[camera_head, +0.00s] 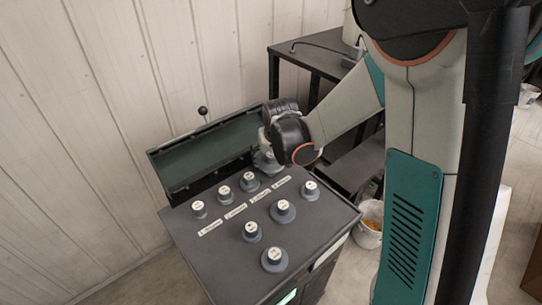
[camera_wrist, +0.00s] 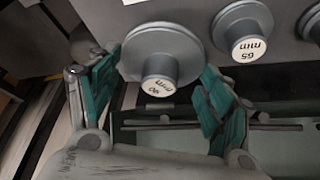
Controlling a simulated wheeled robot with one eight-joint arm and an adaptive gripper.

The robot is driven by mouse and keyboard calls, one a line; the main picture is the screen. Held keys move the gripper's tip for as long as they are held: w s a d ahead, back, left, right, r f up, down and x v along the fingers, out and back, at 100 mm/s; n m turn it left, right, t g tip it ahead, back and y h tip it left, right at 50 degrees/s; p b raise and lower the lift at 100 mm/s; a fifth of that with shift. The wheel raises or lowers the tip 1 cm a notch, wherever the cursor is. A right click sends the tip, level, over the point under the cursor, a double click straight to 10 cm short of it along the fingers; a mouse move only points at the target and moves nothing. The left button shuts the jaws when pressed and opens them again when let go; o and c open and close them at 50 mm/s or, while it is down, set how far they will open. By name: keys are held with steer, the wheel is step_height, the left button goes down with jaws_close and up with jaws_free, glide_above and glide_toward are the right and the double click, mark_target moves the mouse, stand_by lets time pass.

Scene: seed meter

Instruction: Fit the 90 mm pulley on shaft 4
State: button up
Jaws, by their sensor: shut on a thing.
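The 90 mm pulley (camera_wrist: 158,48) is a grey stepped disc with a white end face, its "90 mm" label upside down in the wrist view. The green finger pads of my gripper (camera_wrist: 162,75) are on both sides of its wide rim, shut on it. In the head view, my gripper (camera_head: 268,146) is at the right end of the back row, by the label strip for shaft 4 (camera_head: 281,183). The pulley there (camera_head: 267,162) is partly hidden by my gripper and wrist. The shaft under it is hidden, so I cannot tell how deep it sits.
A 65 mm pulley (camera_wrist: 243,30) stands beside it. Other pulleys stand in the back row (camera_head: 249,182) and at the front (camera_head: 274,259) of the dark cabinet top (camera_head: 215,262). An open green lid (camera_head: 205,152) rises behind. A bucket (camera_head: 368,228) stands on the floor at right.

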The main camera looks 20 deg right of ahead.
steer(key=shift+f+b, duration=1.5)
steer(key=shift+f, duration=0.35)
stand_by(1.1)
steer(key=o, duration=1.2)
steer(key=shift+o, duration=0.2)
steer(key=v, duration=1.2)
